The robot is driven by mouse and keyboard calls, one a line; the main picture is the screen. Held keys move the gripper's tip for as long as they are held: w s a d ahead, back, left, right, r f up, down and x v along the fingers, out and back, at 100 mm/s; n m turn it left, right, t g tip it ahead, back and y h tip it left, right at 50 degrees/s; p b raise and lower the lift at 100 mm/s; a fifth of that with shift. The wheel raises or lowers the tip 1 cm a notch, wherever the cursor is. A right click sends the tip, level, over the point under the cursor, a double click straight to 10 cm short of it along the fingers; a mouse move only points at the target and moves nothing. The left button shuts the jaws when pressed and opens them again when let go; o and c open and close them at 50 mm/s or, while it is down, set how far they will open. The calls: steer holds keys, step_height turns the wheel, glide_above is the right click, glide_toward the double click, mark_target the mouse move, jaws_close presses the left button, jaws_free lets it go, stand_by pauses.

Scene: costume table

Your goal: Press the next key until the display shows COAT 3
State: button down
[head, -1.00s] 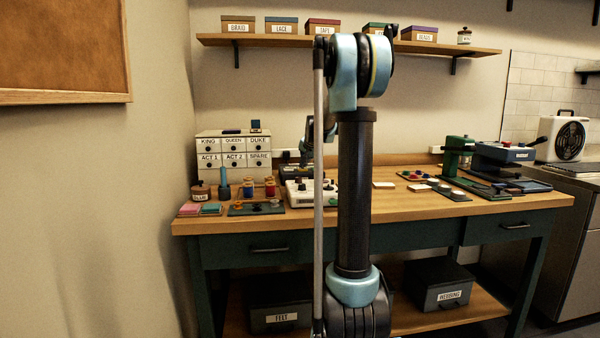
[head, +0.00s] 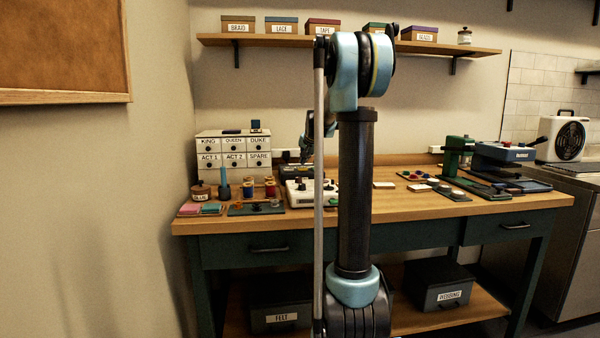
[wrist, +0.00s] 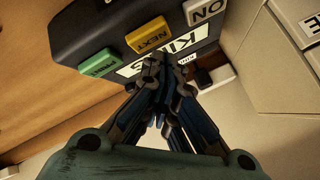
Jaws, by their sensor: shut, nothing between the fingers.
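A dark device (wrist: 88,32) fills the top of the wrist view, seen upside down. It carries a yellow NEXT key (wrist: 149,36), a white ON key (wrist: 203,10) and a green key (wrist: 99,63) with unclear lettering. Its pale display (wrist: 184,40) shows large letters starting with KI; my fingers hide part of the word. My gripper (wrist: 160,62) is shut and empty. Its tips overlap the display's edge, just below the NEXT key in the picture; contact cannot be judged.
A white machine (head: 302,194) stands in front of the device. A label-fronted drawer cabinet (head: 233,160) is to its left. Thread spools (head: 270,188) stand nearby on the wooden table (head: 400,207).

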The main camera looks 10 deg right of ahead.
mark_target(305, 168)
steer(key=shift+r, duration=0.15)
steer(key=shift+r, duration=2.4)
